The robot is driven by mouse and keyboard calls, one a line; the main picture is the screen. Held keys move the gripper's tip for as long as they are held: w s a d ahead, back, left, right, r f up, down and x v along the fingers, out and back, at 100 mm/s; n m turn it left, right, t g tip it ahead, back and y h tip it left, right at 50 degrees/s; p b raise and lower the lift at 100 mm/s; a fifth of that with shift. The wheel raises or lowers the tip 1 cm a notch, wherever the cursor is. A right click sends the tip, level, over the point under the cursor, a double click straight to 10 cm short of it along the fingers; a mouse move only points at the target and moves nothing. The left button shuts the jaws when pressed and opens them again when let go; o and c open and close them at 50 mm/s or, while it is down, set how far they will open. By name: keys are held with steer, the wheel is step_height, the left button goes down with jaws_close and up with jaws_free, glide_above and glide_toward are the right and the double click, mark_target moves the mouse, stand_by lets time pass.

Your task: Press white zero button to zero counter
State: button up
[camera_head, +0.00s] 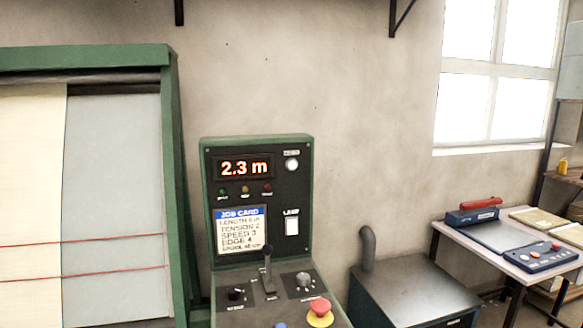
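A green control console (307,206) stands in the middle of the view. Its counter display (244,168) reads 2.3 m in lit digits. A round white button (292,165) sits to the right of the display, under a small label too small to read. My gripper does not show in the picture.
A green frame with cloth (115,200) stands left. A dark cabinet (415,290) and a table (500,262) stand right.

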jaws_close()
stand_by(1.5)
